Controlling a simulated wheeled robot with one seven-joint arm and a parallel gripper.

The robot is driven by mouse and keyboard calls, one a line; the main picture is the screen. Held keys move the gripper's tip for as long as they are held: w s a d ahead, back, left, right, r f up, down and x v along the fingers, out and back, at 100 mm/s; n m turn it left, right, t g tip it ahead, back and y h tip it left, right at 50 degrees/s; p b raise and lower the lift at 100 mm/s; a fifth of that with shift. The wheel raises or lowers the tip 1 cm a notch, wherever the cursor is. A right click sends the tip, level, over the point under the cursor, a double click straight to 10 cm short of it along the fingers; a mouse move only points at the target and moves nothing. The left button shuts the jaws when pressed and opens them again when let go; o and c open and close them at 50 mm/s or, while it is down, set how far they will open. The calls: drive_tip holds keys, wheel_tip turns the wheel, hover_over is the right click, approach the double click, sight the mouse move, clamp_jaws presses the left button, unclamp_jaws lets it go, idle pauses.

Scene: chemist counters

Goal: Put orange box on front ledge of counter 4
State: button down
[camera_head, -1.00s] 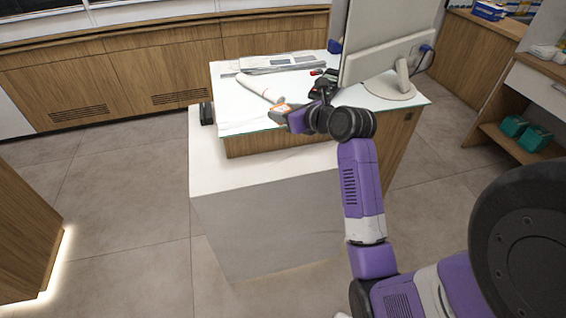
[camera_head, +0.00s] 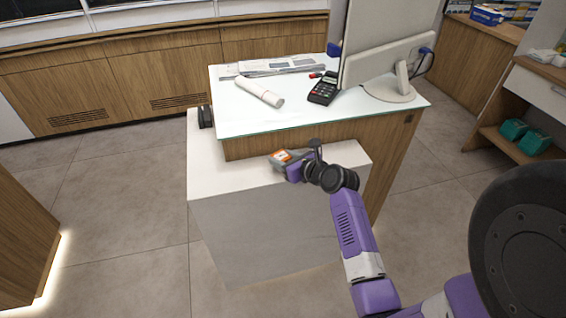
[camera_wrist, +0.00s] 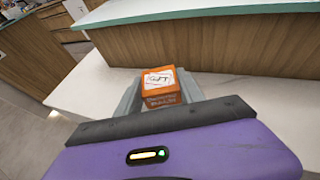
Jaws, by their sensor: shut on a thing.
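The orange box (camera_wrist: 160,86) with a white label on top is between the fingers of my gripper (camera_wrist: 158,96) in the wrist view. In the head view the box (camera_head: 282,156) shows small at the end of my gripper (camera_head: 281,160), over the white front ledge (camera_head: 232,176) of the counter. My gripper is shut on the box. The box is low over the ledge, in front of the wooden riser. I cannot tell whether its underside touches the ledge.
The raised glass-edged top (camera_head: 235,120) holds a white roll (camera_head: 260,92), a calculator (camera_head: 324,90), papers and a monitor (camera_head: 390,50). A small black device (camera_head: 206,116) stands at the ledge's left end. The ledge left of my gripper is clear.

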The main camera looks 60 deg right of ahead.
drive_tip(key=shift+f, duration=0.6)
drive_tip(key=shift+f, duration=0.1)
drive_tip(key=c, duration=0.7)
unclamp_jaws()
